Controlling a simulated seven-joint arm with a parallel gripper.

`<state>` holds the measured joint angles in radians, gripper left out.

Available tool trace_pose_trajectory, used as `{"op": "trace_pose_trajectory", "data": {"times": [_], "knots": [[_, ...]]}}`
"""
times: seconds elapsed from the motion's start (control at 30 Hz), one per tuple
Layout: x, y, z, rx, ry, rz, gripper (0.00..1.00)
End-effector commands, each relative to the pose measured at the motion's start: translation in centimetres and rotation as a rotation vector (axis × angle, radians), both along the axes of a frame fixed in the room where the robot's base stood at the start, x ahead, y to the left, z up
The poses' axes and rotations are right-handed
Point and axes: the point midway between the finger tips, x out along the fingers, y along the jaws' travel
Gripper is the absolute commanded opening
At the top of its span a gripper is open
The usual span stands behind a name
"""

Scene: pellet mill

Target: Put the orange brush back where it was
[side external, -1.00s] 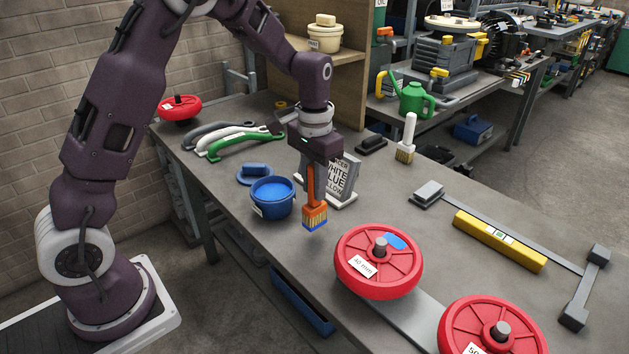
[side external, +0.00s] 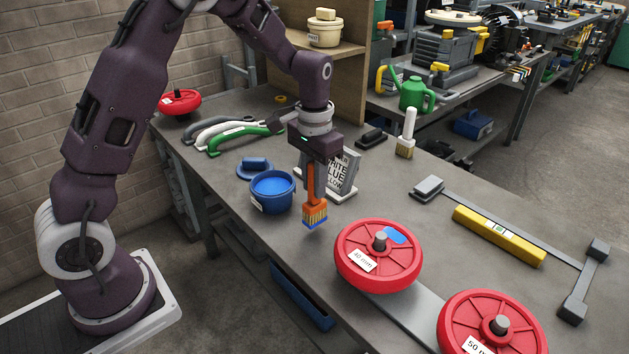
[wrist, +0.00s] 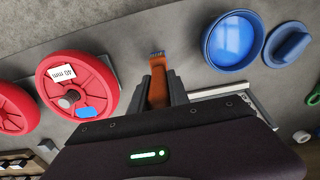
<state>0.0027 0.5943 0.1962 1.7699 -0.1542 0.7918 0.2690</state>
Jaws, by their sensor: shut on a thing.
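An orange brush (side external: 315,205) with tan bristles hangs bristles down from my gripper (side external: 312,188), its handle between the fingers. The brush tip is over the bench just right of a blue tub (side external: 271,192), and I cannot tell whether it touches the bench. In the wrist view, my gripper (wrist: 157,92) is shut on the brush (wrist: 157,78), and the blue tub (wrist: 232,40) lies to the right. A sign with order words (side external: 345,172) stands behind my gripper, partly hidden by it.
A red wheel marked 40 mm (side external: 378,255) and a red 50 mm wheel (side external: 492,325) lie to the right. A blue lid (side external: 254,167) is behind the tub.

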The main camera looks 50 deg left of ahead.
Motion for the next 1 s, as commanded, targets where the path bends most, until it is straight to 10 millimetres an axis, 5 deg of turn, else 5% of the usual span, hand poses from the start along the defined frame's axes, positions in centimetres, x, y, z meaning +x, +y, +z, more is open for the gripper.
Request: {"op": "trace_pose_trajectory", "data": {"times": [1.0], "knots": [[0.0,0.0,-1.9,0.0,0.001,0.0,0.0]]}}
